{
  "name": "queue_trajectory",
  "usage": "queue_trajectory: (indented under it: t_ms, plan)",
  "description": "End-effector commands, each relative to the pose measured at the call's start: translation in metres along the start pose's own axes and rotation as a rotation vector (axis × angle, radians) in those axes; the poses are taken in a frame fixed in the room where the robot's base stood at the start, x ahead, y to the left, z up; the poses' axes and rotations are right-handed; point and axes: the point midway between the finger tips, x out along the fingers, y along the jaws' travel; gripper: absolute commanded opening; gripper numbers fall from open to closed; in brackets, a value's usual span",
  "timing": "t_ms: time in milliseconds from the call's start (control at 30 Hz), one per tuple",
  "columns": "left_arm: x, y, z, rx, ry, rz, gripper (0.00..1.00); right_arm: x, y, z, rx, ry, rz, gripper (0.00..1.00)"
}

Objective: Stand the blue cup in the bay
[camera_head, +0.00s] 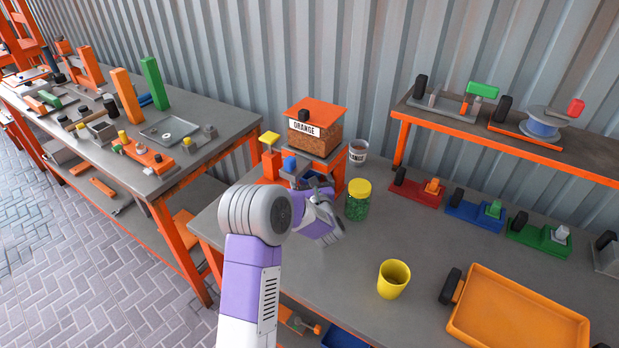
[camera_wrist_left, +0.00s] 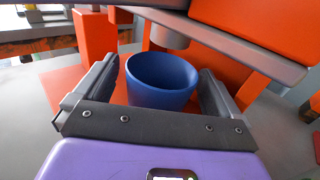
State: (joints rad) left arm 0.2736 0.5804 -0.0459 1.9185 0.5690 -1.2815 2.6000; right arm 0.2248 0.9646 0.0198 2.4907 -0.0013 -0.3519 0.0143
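The blue cup (camera_wrist_left: 160,82) is upright in the left wrist view, its open rim towards me. My left gripper (camera_wrist_left: 158,80) has its two grey fingers spread on either side of the cup, with slim gaps showing beside its lower wall. The cup is at the bay, an orange frame (camera_wrist_left: 97,45) below the dispenser, with a grey spout (camera_wrist_left: 170,36) just behind and above its rim. Whether its base rests on the orange floor is hidden. In the head view my left gripper (camera_head: 312,185) reaches to the dispenser labelled ORANGE (camera_head: 314,133). My right gripper is out of view.
A green-filled jar with a yellow lid (camera_head: 357,200) stands close right of my left gripper. A labelled tin (camera_head: 358,151) is behind it. A yellow cup (camera_head: 393,278) and an orange tray (camera_head: 516,310) are farther right. Grey tabletop (camera_head: 335,275) is clear in front.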

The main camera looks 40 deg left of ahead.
Motion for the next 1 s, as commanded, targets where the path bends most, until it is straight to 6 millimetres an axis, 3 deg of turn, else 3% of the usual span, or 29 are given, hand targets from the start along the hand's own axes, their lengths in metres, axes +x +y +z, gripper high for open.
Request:
queue_trajectory:
  t_ms: [367,800,1000]
  plan:
    - [-0.003,0.000,0.004,0.000,0.001,-0.001,0.98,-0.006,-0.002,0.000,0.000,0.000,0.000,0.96]
    - [-0.092,-0.001,0.002,0.000,0.001,-0.003,0.98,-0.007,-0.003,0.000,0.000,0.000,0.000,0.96]
    - [-0.115,-0.001,0.002,0.000,0.000,-0.002,0.98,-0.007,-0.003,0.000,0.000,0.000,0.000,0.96]
